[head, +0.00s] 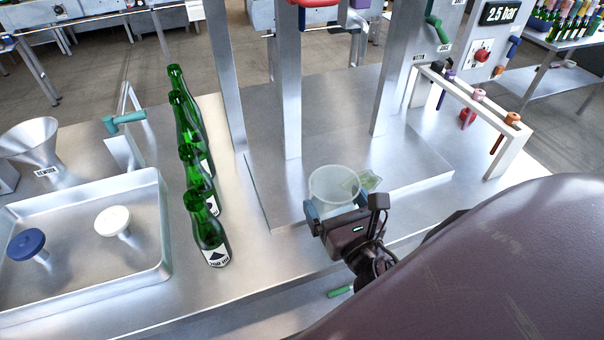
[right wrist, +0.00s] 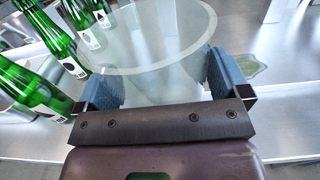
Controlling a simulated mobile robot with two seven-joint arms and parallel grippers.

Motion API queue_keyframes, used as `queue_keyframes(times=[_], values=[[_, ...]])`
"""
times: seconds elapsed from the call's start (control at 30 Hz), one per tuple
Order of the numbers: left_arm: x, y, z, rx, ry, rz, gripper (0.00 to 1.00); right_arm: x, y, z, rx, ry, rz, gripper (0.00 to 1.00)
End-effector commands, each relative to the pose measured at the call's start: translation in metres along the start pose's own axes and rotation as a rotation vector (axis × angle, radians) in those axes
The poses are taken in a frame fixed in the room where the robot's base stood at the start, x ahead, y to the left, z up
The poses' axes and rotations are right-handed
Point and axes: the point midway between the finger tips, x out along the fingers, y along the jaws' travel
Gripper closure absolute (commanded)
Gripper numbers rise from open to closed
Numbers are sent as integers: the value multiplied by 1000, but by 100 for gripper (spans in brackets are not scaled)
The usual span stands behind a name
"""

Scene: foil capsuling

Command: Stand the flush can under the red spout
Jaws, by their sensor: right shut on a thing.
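The flush can is a clear, frosted, open-topped cup (head: 334,186), upright over the front part of the steel machine plate (head: 275,200). My right gripper (head: 345,211) is shut around its side. In the right wrist view the can (right wrist: 150,45) sits between the two blue finger pads of the gripper (right wrist: 165,82). I cannot tell whether its base touches the plate. The red spout (head: 314,2) is at the top edge of the head view, behind and above the can, mostly cut off. My left gripper is out of view.
A row of green bottles (head: 208,230) stands left of the plate. A steel tray (head: 160,225) with two stoppers lies farther left. Upright posts (head: 288,100) flank the plate. A white rack (head: 500,150) with hanging tools stands right. A greenish wet-looking patch (head: 370,181) lies beside the can.

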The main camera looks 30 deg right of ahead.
Motion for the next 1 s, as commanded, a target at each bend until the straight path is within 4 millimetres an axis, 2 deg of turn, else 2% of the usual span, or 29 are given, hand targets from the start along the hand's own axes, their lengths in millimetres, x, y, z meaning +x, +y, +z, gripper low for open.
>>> queue_keyframes(times=[0.13,0.27,1.0], values=[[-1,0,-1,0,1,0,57,0,-5,2,0,-3,-12,33],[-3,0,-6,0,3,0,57,18,-5,3,0,-6,-11,33],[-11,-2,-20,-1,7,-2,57,162,-7,2,0,-3,-12,33]])
